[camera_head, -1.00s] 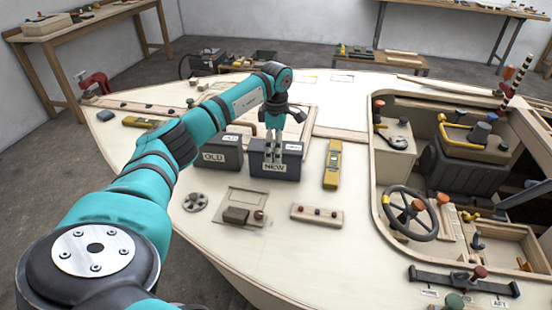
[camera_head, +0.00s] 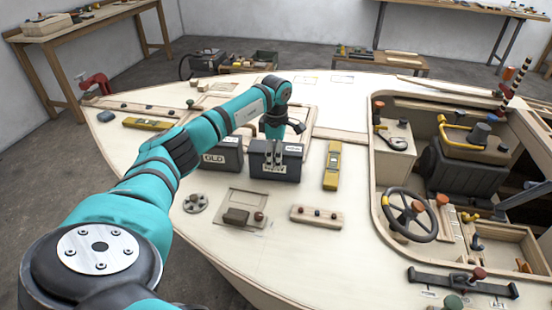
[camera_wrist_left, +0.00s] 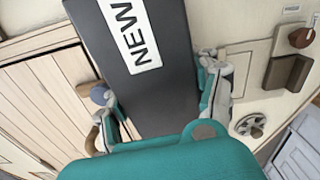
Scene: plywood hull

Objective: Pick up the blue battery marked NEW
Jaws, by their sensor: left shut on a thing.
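The battery marked NEW (camera_head: 291,171) is a dark blue-grey box standing upright on the pale plywood deck. Its white NEW label shows large in the left wrist view, on the battery's dark face (camera_wrist_left: 168,85). My left gripper (camera_head: 273,158) points down at the battery, one finger on each side of it, shut on it. In the left wrist view the grey fingers (camera_wrist_left: 160,100) lie against both sides of the battery. The battery still appears to rest on the deck. My right gripper is not in view.
The similar dark battery marked OLD (camera_head: 228,160) stands close to the left. A yellow level (camera_head: 332,165) lies to the right. A wooden strip with knobs (camera_head: 316,216) and a small panel (camera_head: 240,209) lie in front. The cockpit with a steering wheel (camera_head: 410,213) is further right.

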